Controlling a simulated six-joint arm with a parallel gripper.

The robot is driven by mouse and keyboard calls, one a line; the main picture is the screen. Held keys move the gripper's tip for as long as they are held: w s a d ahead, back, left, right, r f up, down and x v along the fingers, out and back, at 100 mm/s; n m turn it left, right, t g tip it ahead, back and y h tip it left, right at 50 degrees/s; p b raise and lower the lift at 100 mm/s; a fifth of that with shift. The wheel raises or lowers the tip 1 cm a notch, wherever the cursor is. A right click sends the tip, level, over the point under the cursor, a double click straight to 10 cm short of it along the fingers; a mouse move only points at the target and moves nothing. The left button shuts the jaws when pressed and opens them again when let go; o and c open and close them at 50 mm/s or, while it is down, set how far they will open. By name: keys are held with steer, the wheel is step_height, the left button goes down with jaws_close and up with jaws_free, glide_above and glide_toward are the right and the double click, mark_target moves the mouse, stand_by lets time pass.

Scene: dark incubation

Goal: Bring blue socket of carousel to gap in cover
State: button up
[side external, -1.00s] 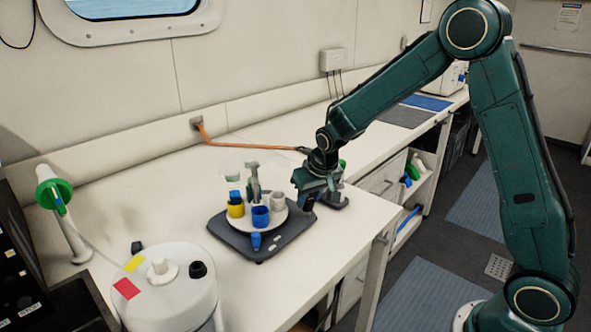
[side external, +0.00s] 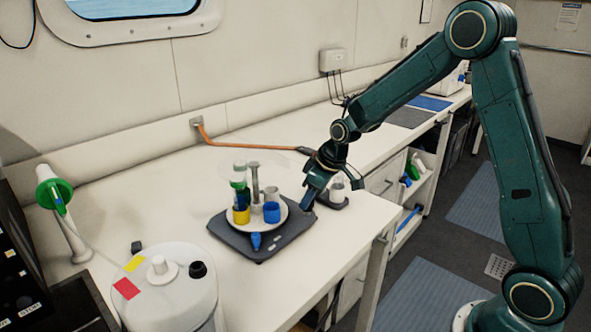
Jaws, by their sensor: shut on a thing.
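The carousel (side external: 262,226) is a pale round plate on a dark base (side external: 228,233). It carries a blue socket (side external: 272,213) at front right, a yellow socket (side external: 241,216) at front left, and a pale socket (side external: 271,195) behind. A green-topped tube (side external: 239,176) stands above the yellow socket. A small blue piece (side external: 256,241) sits on the base in front of the plate. My gripper (side external: 308,203) points down at the right edge of the base, right of the blue socket. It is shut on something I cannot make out. I cannot make out the cover or its gap.
A white drum (side external: 170,295) with red and yellow patches stands at front left. A green-ringed stand (side external: 62,205) is at the far left. The bench front between drum and base is clear.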

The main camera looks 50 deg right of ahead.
stand_by(0.4)
steer(key=o, duration=1)
steer(key=shift+v, duration=6.95)
steer(key=shift+d, duration=0.1)
steer(key=s+a+r+m, duration=0.1)
steer(key=s+a, duration=0.1)
steer(key=s, duration=0.6)
steer(key=s+a+r+m+t, duration=0.1)
steer(key=s+a, duration=0.1)
steer(key=s, duration=0.6)
steer(key=s+a+r+m+h, duration=0.1)
steer(key=s+a+r, duration=0.1)
steer(key=s, duration=0.7)
steer(key=shift+s+a, duration=0.1)
steer(key=shift+a, duration=0.3)
